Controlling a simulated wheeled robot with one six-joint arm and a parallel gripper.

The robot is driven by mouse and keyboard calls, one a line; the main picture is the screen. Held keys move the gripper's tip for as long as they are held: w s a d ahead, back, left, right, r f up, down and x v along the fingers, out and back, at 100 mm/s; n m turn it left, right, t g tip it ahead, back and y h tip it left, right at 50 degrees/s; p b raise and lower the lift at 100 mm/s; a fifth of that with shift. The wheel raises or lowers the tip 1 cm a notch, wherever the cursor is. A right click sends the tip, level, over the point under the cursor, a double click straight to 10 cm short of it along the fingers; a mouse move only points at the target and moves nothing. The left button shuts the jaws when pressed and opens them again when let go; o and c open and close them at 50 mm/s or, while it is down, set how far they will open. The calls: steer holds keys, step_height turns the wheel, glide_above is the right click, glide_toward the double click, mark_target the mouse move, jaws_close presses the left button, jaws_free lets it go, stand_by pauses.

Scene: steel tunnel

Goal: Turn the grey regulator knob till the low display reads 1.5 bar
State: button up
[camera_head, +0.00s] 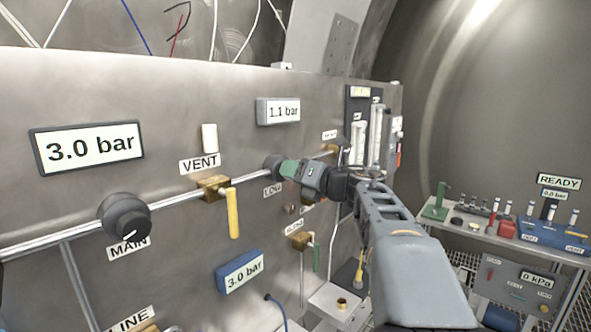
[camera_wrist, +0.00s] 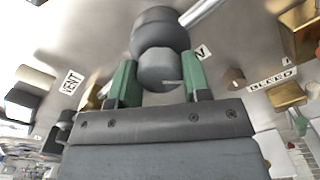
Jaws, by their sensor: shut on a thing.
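The grey regulator knob (camera_head: 271,164) sits on the pipe above the partly covered LOW label (camera_head: 272,191). The low display (camera_head: 278,111) above it reads 1.1 bar. My gripper (camera_head: 288,168) reaches in from the right and is shut on the knob. In the wrist view the knob (camera_wrist: 159,68) sits between the green fingers of my gripper (camera_wrist: 159,75), with a pale pointer line on its face towards the right. In the head view the fingers hide most of the knob's face.
The MAIN knob (camera_head: 124,217) and a 3.0 bar display (camera_head: 87,145) are at the left. A yellow VENT lever (camera_head: 233,212) hangs left of my gripper. A brass BLEED valve (camera_head: 300,240) is below. A blue 3.0 bar box (camera_head: 240,271) and a bench (camera_head: 455,228) also show.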

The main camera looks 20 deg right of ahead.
steer(key=m+p, duration=0.2)
steer(key=m, duration=0.2)
steer(key=shift+r, duration=0.1)
steer(key=shift+m+p, duration=0.65)
steer(key=shift+m, duration=0.95)
steer(key=o, duration=0.9)
steer(key=b+v, duration=0.3)
steer(key=v, duration=1.1)
steer(key=shift+w, duration=0.1)
